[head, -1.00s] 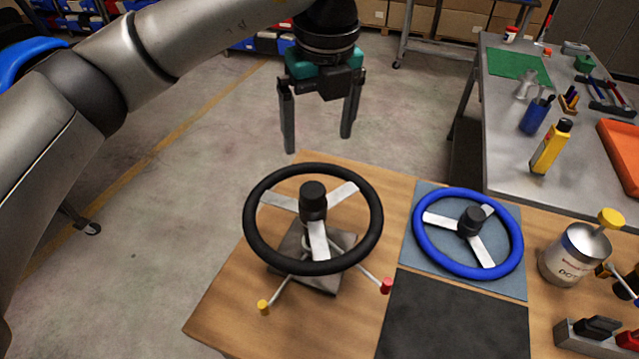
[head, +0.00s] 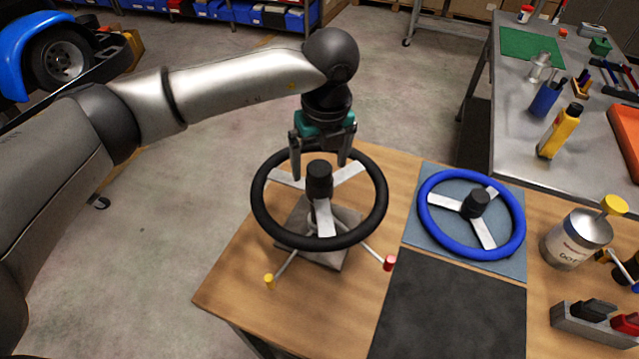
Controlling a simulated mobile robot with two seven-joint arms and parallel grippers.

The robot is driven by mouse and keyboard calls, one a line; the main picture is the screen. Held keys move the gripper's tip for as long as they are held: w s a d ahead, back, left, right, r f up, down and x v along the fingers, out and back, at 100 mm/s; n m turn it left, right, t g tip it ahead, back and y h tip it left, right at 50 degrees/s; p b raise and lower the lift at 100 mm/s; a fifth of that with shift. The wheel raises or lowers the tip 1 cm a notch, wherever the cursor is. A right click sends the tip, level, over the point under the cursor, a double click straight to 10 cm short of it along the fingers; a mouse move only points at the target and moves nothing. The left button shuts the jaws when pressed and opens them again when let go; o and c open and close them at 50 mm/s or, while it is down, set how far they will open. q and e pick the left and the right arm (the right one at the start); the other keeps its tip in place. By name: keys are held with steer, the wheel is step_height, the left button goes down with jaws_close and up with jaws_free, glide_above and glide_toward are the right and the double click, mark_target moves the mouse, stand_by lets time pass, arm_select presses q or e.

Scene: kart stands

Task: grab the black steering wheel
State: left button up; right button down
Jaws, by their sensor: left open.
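The black steering wheel (head: 372,218) has silver spokes and a dark hub. It sits tilted on a stand with a grey base plate (head: 327,262) on the wooden table. My left gripper (head: 319,172) is open and points down at the far side of the wheel. Its fingers straddle the area behind the hub; one finger shows in front of the far rim. I cannot tell whether the fingers touch the wheel. My right gripper is not in view.
A blue steering wheel (head: 427,228) lies on a grey-blue mat (head: 416,243) to the right. A black mat (head: 450,310) lies in front of it. A tin (head: 577,240) stands further right. A metal bench (head: 510,150) with tools stands behind.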

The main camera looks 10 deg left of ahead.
arm_select(q)
step_height(320, 180, down, 2)
steer(key=shift+w+f, duration=0.1)
steer(key=shift+w, duration=0.05)
jaws_close()
stand_by(0.7)
